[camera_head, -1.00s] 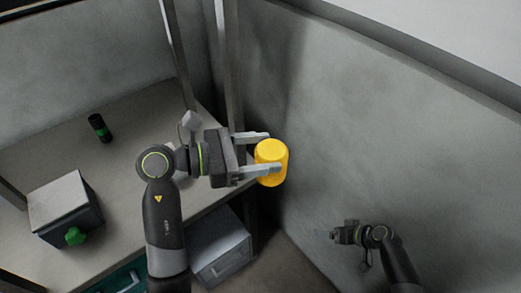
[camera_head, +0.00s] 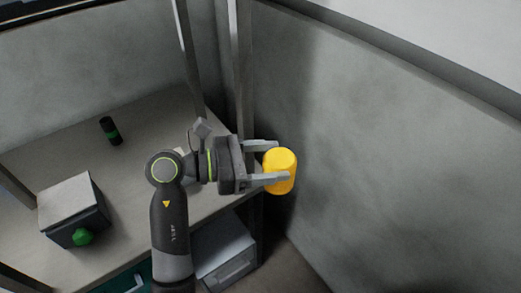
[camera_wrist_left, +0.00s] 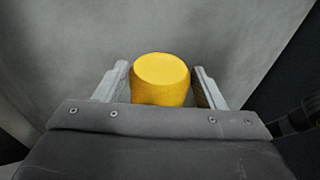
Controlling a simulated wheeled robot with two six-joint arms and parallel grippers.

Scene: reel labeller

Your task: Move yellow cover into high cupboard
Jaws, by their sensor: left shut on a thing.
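The yellow cover (camera_head: 280,172) is a short yellow cylinder. My left gripper (camera_head: 277,162) is shut on it and holds it in the air, right of the workbench and in front of the grey wall. In the left wrist view the yellow cover (camera_wrist_left: 161,80) stands between the two fingers of the left gripper (camera_wrist_left: 163,88), its round end showing. My right gripper is not in view. I see no high cupboard in these frames.
The workbench (camera_head: 130,115) carries a black-and-green cylinder (camera_head: 110,131) and a grey box with a green knob (camera_head: 82,237). A grey drawer unit (camera_head: 222,250) stands below. Metal posts (camera_head: 240,70) rise at the bench's back corner. The grey wall (camera_head: 400,160) fills the right.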

